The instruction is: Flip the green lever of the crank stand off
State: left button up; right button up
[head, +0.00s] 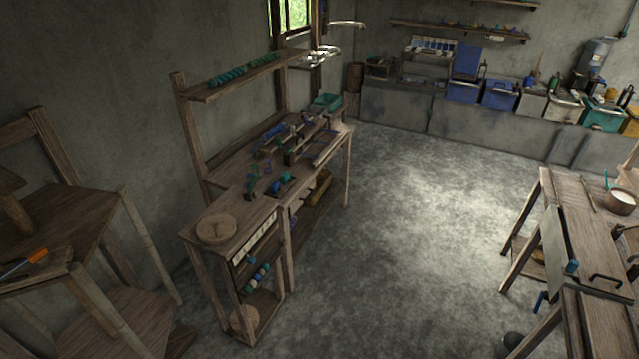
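A wooden workbench (222,195) with an upper shelf stands against the left wall, some distance away. On its top, left of the middle, is a small dark upright stand with green parts (251,187); it may be the crank stand, but it is too small to tell. Beside it is a small piece with blue and green parts (281,186). I cannot make out a green lever or its position. Neither of my grippers is in view.
A wooden stand (75,225) with an orange-handled tool (38,255) is at the near left. Bins (500,94) line the back ledge. The grey floor (400,220) between is clear.

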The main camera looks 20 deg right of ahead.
aim_at(256, 176)
jog(key=z, duration=1.5)
jog(key=i, duration=3.8)
jog(key=u, duration=3)
